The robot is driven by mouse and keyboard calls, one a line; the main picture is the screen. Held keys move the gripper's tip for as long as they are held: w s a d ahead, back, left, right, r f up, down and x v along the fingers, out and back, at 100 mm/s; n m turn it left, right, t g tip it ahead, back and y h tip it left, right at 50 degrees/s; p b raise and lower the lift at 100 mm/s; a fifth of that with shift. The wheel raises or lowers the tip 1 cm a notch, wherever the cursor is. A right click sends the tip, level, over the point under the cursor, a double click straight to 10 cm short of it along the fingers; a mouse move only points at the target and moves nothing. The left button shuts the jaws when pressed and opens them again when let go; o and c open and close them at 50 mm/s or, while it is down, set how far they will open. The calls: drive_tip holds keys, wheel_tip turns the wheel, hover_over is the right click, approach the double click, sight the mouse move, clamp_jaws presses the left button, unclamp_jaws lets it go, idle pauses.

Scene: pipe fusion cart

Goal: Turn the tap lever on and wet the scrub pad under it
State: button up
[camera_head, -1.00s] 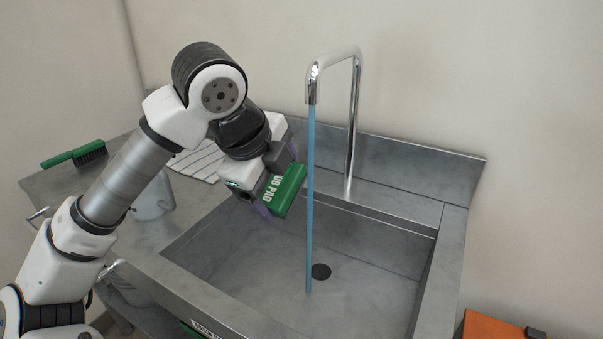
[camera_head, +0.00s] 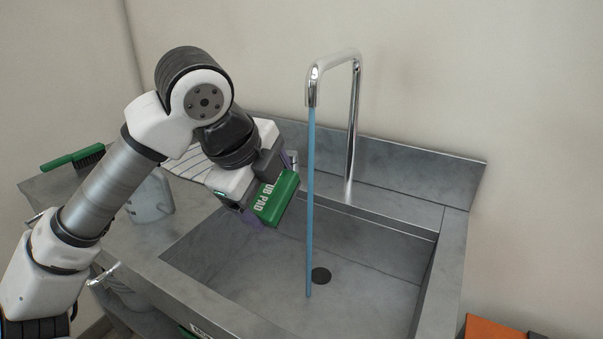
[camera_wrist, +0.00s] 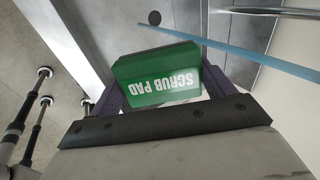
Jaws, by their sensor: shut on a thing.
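The green scrub pad (camera_head: 275,198) is held by my gripper (camera_head: 268,190) above the left part of the sink basin. In the wrist view the pad (camera_wrist: 158,74) sits between both purple fingers, its white lettering upside down. The tap (camera_head: 354,120) is a tall chrome spout at the back of the sink. A blue stream of water (camera_head: 310,200) falls from it to the basin floor. The pad is left of the stream, apart from it. A small chrome piece, possibly the tap lever, shows behind the pad; most of it is hidden by my gripper.
The steel sink basin (camera_head: 370,245) is empty, with a dark drain (camera_head: 321,275). A green brush (camera_head: 75,158) lies on the counter at the left. A grey container (camera_head: 152,198) stands behind my arm. An orange object (camera_head: 490,329) is at the lower right.

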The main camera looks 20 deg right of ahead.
sight(258, 204)
idle(0.6)
drive_tip(key=shift+s+a+r+p, duration=0.25)
drive_tip(key=shift+s+a+r, duration=0.1)
drive_tip(key=shift+a+r, duration=0.25)
drive_tip(key=shift+s+a+r+p, duration=0.3)
drive_tip(key=shift+s+a+r, duration=0.1)
drive_tip(key=shift+a+r, duration=0.25)
drive_tip(key=shift+s+a+r+p, duration=0.25)
drive_tip(key=shift+s+a+r, duration=0.1)
drive_tip(key=shift+a+r, duration=0.25)
drive_tip(key=shift+s+a+r, duration=0.15)
drive_tip(key=shift+s+a, duration=0.05)
drive_tip(key=shift+a, duration=0.1)
